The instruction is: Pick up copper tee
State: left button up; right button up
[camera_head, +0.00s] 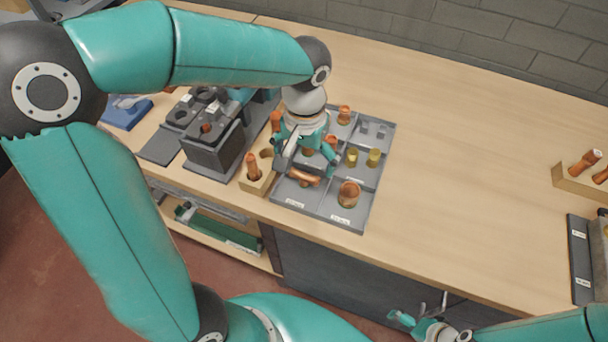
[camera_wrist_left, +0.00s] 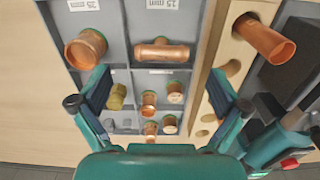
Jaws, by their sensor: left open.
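The copper tee (camera_head: 304,178) lies on its side in a front compartment of the grey tray (camera_head: 380,180). My left gripper (camera_head: 306,164) is open and empty above the tray. In the wrist view its fingers (camera_wrist_left: 160,85) stand apart, with the tee ahead between their lines and not touched. My right gripper (camera_head: 424,324) is low at the bottom edge, away from the tray; its jaw state is unclear.
A larger copper fitting (camera_head: 348,194) sits in the neighbouring compartment. Brass fittings (camera_head: 374,157) and small copper fittings (camera_wrist_left: 149,103) fill compartments behind. A wooden block (camera_head: 258,183) with an upright copper tube (camera_head: 252,166) stands close left.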

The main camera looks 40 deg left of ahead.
aim_at(304, 173)
pick_arm(q)
jog(key=shift+w+a+f+p, duration=0.1)
jog(key=shift+f+p, duration=0.1)
jog(key=shift+f, duration=1.25)
jog(key=shift+w+f+p, duration=0.1)
jog(key=shift+f+p, duration=0.05)
jog(key=shift+f, duration=1.3)
jog(key=shift+s, duration=0.1)
jog(key=shift+c, duration=0.3)
jog(key=c, duration=1.1)
jog(key=shift+r, duration=0.15)
notch_tip(304, 173, up, 20)
jog(key=shift+f+p, duration=0.1)
jog(key=shift+p, duration=0.25)
jog(key=shift+f, duration=0.1)
